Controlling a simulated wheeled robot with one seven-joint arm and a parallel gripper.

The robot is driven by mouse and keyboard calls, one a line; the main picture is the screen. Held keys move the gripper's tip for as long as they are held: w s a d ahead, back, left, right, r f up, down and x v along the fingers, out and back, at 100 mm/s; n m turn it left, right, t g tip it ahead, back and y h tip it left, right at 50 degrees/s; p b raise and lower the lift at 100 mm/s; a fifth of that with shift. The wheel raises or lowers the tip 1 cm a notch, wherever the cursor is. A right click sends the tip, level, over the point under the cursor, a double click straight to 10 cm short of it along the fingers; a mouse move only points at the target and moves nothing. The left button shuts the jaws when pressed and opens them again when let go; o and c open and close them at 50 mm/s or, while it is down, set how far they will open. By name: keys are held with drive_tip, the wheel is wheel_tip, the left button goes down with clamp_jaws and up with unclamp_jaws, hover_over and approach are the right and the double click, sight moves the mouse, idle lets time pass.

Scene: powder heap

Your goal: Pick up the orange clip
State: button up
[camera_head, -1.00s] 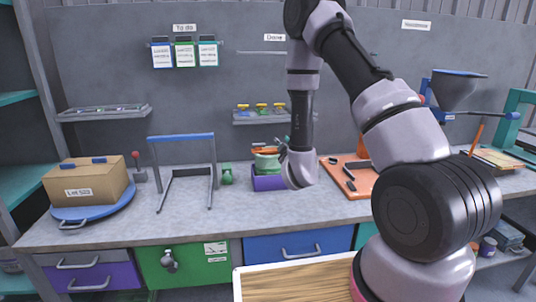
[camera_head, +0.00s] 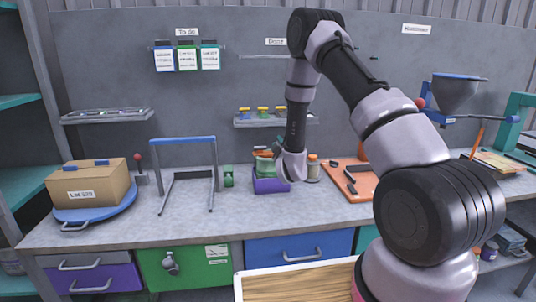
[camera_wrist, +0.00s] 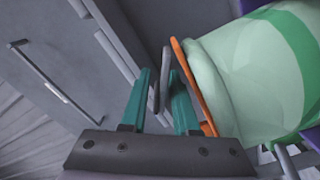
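My gripper (camera_wrist: 161,88) has two teal fingers standing apart, just left of the orange strip. A thin grey piece (camera_wrist: 165,68) shows between the fingertips; I cannot tell whether it belongs to the clip or touches a finger.
An orange tray (camera_head: 362,192) with dark pieces is to the right. A blue-topped frame (camera_head: 183,140) and a cardboard box (camera_head: 88,184) are to the left. A shelf (camera_head: 275,122) hangs behind.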

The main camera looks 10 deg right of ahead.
drive_tip(key=shift+w, duration=0.35)
clamp_jaws()
